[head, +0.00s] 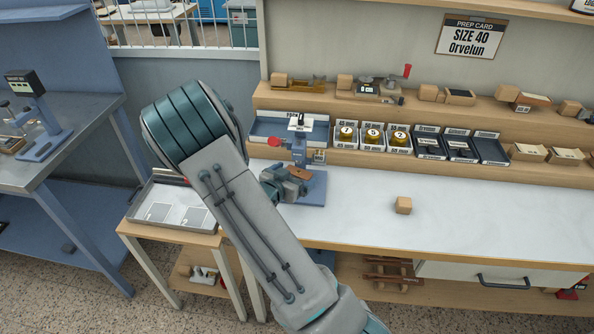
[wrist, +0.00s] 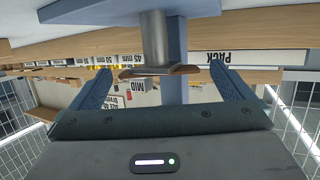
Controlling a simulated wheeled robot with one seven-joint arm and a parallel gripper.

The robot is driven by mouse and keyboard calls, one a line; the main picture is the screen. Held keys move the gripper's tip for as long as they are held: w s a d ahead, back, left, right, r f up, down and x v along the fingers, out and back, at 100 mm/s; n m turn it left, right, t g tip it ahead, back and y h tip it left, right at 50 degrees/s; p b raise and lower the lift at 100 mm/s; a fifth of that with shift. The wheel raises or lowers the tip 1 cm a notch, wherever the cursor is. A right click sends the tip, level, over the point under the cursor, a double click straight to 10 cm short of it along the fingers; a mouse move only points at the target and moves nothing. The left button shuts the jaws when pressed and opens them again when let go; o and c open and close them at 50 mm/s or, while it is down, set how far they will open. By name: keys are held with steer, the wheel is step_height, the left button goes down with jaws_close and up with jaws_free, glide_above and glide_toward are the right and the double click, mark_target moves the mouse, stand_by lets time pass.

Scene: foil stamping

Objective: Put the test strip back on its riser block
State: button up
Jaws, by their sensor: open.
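My gripper (head: 287,185) is at the stamping press (head: 299,140) on the left part of the bench. In the wrist view my gripper (wrist: 160,72) is open, with one dark blue finger to each side. A thin brown strip (wrist: 158,71), apparently the test strip, lies across the end of a grey metal post (wrist: 153,35). It shows between the fingertips, with a gap on both sides. In the head view a brown piece (head: 300,172) shows by my gripper, partly hidden. A small wooden block (head: 403,205), possibly the riser block, stands on the bench with a bare top.
Stepped wooden shelves (head: 430,165) behind hold labelled trays and gold rolls. The white bench top (head: 470,215) around the block is clear. A low side table with a grey tray (head: 176,215) stands left of my arm. A prep card (head: 472,37) reads "SIZE 40 Orvelun".

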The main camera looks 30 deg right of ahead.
steer(key=shift+x, duration=1.2)
steer(key=c, duration=1.1)
steer(key=shift+r, duration=0.15)
steer(key=shift+r, duration=0.9)
steer(key=shift+s+a+r+b, duration=0.2)
steer(key=shift+a+r+b, duration=0.2)
steer(key=shift+r, duration=0.3)
steer(key=s+a+b, duration=0.1)
steer(key=s+a, duration=0.9)
steer(key=a, duration=0.4)
steer(key=shift+w+a+r+n+t+y, duration=0.2)
steer(key=shift+w+r+n+t+y, duration=0.4)
steer(key=shift+w+n+t+y, duration=0.7)
steer(key=shift+w+a+r+n+t+y, duration=0.25)
steer(key=shift+w+r+n+t+y, duration=0.4)
steer(key=shift+w+n+y, duration=1.2)
steer(key=shift+w+a+r+n+t+y, duration=0.2)
steer(key=shift+w+r+n+t+y, duration=0.55)
steer(key=shift+w, duration=1.55)
